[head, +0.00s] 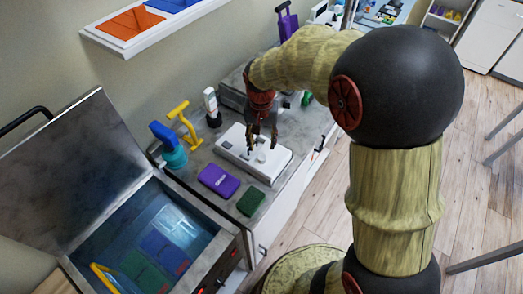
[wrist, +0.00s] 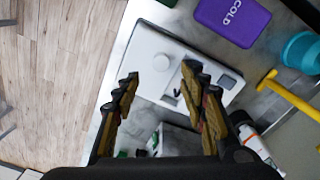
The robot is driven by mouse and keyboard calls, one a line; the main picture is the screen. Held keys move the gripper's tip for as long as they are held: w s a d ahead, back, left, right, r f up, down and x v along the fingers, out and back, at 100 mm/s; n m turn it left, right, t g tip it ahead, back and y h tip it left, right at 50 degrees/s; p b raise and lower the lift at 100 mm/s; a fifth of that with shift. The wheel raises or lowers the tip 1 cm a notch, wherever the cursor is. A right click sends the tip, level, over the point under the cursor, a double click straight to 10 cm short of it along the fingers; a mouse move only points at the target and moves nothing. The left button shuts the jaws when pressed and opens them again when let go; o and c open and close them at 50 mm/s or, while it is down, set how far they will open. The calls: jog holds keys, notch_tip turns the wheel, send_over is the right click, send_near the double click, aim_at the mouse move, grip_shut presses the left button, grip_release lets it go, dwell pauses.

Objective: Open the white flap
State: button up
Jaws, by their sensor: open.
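A low white unit (head: 232,148) lies on the grey counter; it also shows in the wrist view (wrist: 150,42). A round white knob (wrist: 162,61) stands up from its top, with a small dark hook-shaped part and a grey panel (wrist: 228,82) nearby. No raised flap shows on it, and I cannot tell where a flap's edge would run. My gripper (head: 262,142) points down over the unit's right part. In the wrist view my gripper (wrist: 161,75) is open and empty, its fingers on either side of the knob. I cannot tell whether they touch anything.
A purple COLD pack (head: 218,181) and a green pack (head: 251,202) lie in front of the unit.

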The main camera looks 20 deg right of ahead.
aim_at(262, 157)
jog(key=shift+w+f, duration=0.35)
jog(key=shift+f, duration=0.5)
notch_tip(262, 157, down, 8)
jog(key=shift+s+d+r+b, duration=0.1)
jog(key=shift+r+b, duration=0.15)
jog(key=shift+b, duration=0.55)
jog(key=shift+c, duration=0.7)
grip_shut()
